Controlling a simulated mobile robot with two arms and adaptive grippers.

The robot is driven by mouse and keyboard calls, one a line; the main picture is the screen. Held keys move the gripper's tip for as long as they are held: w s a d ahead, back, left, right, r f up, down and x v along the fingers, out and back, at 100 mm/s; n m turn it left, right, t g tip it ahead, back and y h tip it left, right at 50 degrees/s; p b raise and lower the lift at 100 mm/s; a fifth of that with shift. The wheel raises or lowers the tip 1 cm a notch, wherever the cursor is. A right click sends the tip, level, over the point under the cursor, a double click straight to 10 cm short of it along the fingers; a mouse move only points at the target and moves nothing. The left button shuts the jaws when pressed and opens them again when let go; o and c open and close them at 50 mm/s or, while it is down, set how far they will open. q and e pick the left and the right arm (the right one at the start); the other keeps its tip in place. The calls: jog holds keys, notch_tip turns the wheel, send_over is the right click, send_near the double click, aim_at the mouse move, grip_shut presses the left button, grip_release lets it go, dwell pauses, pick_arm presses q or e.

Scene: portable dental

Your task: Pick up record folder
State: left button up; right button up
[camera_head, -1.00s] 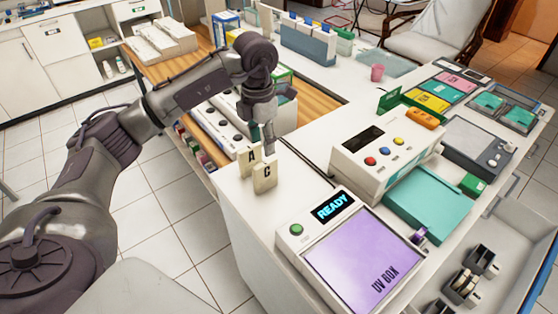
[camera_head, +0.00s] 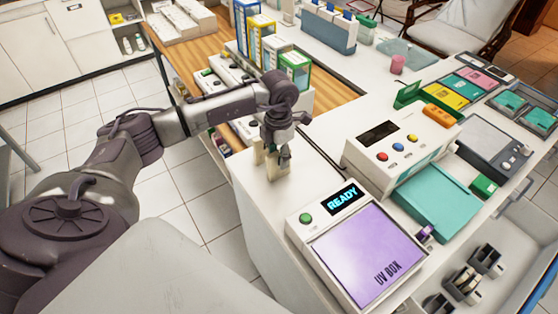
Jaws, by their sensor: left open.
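My right gripper is out of view.
A UV box (camera_head: 366,255) with a READY display stands just right of the folders. A white device with coloured buttons (camera_head: 392,149) and a teal pad (camera_head: 437,200) are farther right. Green and yellow boxes (camera_head: 294,70) stand behind my left arm.

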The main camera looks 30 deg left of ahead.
pick_arm(q)
jog(key=shift+f, duration=1.3)
jog(key=shift+w, duration=0.1)
grip_shut()
jog(key=shift+r, duration=0.2)
